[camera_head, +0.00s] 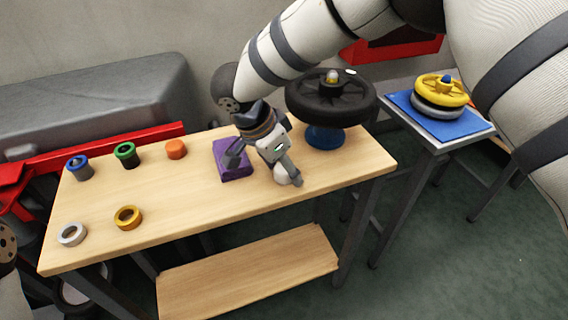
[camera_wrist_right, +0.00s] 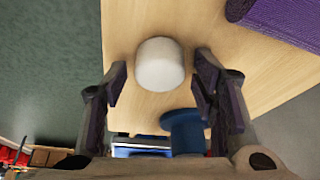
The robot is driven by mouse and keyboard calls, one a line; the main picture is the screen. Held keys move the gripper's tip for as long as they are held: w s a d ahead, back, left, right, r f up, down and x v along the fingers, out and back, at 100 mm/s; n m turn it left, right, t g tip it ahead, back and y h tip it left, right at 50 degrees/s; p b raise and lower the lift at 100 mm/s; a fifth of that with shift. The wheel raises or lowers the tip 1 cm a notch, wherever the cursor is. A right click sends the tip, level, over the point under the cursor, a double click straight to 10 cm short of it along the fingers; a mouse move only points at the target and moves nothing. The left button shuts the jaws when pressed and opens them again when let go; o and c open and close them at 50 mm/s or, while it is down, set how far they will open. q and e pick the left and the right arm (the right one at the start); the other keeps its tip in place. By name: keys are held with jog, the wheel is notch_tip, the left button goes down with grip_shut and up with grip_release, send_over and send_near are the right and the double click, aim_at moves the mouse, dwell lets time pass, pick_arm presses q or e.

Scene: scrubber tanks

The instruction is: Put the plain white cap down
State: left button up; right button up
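The plain white cap (camera_head: 282,176) is on the wooden table near its front edge, partly hidden by my right gripper in the head view. In the right wrist view the white cap (camera_wrist_right: 160,66) lies between the two fingertips, with a visible gap on each side. My right gripper (camera_head: 265,170) is open over the table, and its spread fingers also show in the right wrist view (camera_wrist_right: 160,78). The cap appears to rest on the tabletop, with neither finger touching it. My left gripper is not in view.
A purple block (camera_head: 234,172) lies just left of the cap. A black handwheel (camera_head: 330,108) on a blue stand (camera_head: 325,138) is behind right. Several colored caps and rings, including an orange cap (camera_head: 176,149) and yellow ring (camera_head: 128,217), stand left. The front middle is clear.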

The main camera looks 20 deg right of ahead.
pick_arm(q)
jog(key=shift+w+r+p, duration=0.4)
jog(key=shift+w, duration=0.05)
pick_arm(e)
jog(key=v, duration=1.2)
jog(key=shift+r, duration=0.25)
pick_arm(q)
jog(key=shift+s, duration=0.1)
pick_arm(e)
jog(key=shift+f, duration=0.1)
